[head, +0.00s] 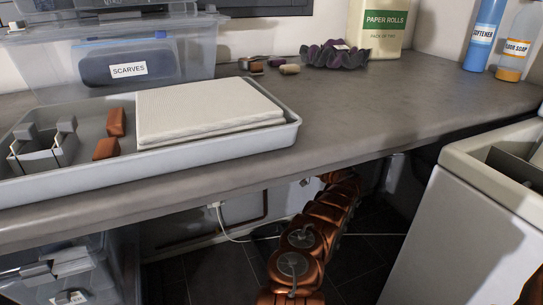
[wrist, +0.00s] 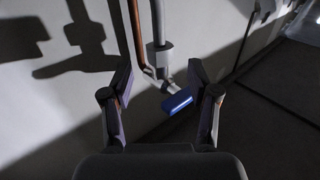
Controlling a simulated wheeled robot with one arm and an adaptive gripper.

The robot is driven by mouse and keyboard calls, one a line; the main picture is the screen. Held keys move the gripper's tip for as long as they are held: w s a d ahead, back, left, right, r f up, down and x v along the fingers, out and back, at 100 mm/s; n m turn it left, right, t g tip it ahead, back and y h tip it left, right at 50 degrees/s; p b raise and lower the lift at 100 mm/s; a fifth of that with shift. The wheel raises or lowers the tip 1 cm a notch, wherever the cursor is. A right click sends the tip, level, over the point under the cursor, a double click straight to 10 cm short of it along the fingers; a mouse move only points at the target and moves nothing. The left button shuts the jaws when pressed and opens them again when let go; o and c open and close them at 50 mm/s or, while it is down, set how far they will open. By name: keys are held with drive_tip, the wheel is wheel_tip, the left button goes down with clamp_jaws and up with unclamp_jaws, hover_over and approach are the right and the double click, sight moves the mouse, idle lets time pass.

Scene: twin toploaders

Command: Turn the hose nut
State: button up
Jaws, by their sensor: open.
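In the wrist view, a grey cylindrical fitting that looks like the hose nut (wrist: 160,55) sits at the lower end of a grey hose (wrist: 157,18). A valve with a blue handle (wrist: 177,101) shows just below it, to the right. My gripper (wrist: 161,72) is open, with one finger on each side of the fitting in the picture. I see no contact, and I cannot tell how far off the fitting is. In the head view my arm reaches under the counter, and the gripper and the nut are hidden there.
A copper pipe (wrist: 138,40) runs close to the left of the hose. The counter (head: 350,115) overhangs my arm, and a white washer (head: 460,220) stands at right. Plastic bins (head: 85,270) stand at lower left. A grey tray (head: 220,155) lies on the counter.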

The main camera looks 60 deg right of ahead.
drive_tip(key=s, duration=0.6)
drive_tip(key=shift+d, duration=0.25)
drive_tip(key=shift+r, duration=0.1)
